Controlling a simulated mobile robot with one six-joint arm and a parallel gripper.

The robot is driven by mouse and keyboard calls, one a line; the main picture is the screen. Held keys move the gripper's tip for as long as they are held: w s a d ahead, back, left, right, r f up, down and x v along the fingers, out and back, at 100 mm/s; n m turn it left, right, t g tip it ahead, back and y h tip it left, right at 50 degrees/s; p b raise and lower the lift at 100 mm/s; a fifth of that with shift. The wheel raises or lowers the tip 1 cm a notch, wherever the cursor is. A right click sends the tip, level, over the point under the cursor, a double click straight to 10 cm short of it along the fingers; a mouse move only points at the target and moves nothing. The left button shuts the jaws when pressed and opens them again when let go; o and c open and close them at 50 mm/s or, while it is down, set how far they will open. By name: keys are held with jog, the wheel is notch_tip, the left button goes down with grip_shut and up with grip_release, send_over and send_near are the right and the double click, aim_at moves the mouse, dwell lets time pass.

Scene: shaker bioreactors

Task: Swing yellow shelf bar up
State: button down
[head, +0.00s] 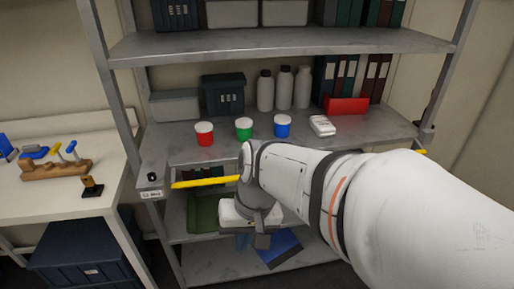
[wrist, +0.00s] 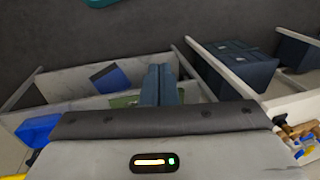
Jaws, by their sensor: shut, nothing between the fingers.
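The yellow shelf bar (head: 205,183) runs across the front of the middle shelf, a little below its front edge, in the head view. My arm hides its middle, and a short yellow end shows again right of the arm. My gripper (head: 262,240) hangs below the bar's level, in front of the lower shelves, pointing down. Whether any part of my wrist touches the bar cannot be told.
The middle shelf (head: 180,142) holds red (head: 204,134), green (head: 244,129) and blue (head: 282,126) lidded tubs near its front, with bottles and binders behind. A workbench (head: 95,215) with tools stands at left. A green bin (head: 203,213) and a blue item (head: 280,249) sit lower.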

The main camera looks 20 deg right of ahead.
jog(key=a+f+m+g+y+b, duration=0.2)
jog(key=a+f+m+y+b, duration=0.25)
jog(key=f, duration=0.35)
jog(key=w+f+m+t+y+b, duration=0.3)
jog(key=w+m+t+y+b, duration=0.2)
jog(key=w+m+y+b, duration=0.25)
jog(key=w+d+f+m+t+b, duration=0.2)
jog(key=w+d+m+t+b, duration=0.15)
jog(key=d+m+t, duration=0.2)
jog(key=w+d+f+m+t+b, duration=0.2)
jog(key=w+d+m+t+b, duration=0.1)
jog(key=w+d+m+t, duration=0.25)
jog(key=s+d+f+m+t+h+b, duration=0.1)
jog(key=d+f+m+t+h+b, duration=0.1)
jog(key=d+h, duration=0.4)
jog(key=s+d+f+m+t+h+b, duration=0.1)
jog(key=d+f+m+t+h+b, duration=0.1)
jog(key=d+m+h, duration=0.5)
jog(key=s+d+f+m+t+h+b, duration=0.1)
jog(key=d+f+m+t+h+b, duration=0.1)
jog(key=d+f+m+t+h, duration=0.2)
jog(key=d+f+h, duration=0.1)
jog(key=d+h, duration=0.2)
jog(key=d, duration=0.4)
jog(key=shift+s+d, duration=0.25)
jog(key=shift+s, duration=0.05)
jog(key=shift+w+r, duration=0.1)
